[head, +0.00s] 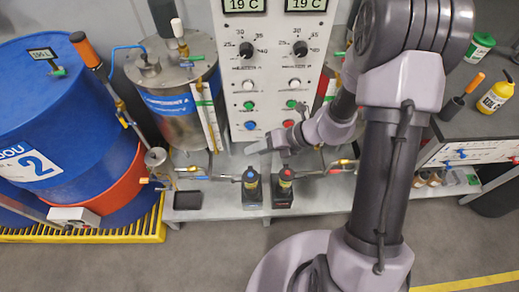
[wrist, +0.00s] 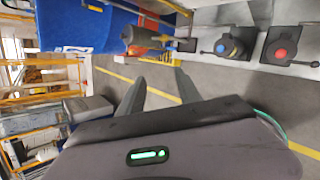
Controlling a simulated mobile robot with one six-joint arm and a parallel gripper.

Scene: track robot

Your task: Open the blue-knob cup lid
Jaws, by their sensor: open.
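The blue-knob cup (head: 250,183) stands on the grey bench shelf below the control panel, beside the red-knob cup (head: 285,184). In the wrist view the blue knob (wrist: 228,46) sits on a dark lid with a small side lever, up and right of my fingers; the lid looks closed. The red knob (wrist: 281,53) is further right. My gripper (head: 266,148) is above and behind the cups in the head view, apart from both. In the wrist view my gripper's fingers (wrist: 159,74) are spread with nothing between them.
Pipes and small valves run behind the cups. The control panel (head: 271,75) rises behind, with a metal tank (head: 178,105) to its left. A blue drum (head: 60,120) stands at far left on a yellow grating. The floor (head: 200,262) in front is clear.

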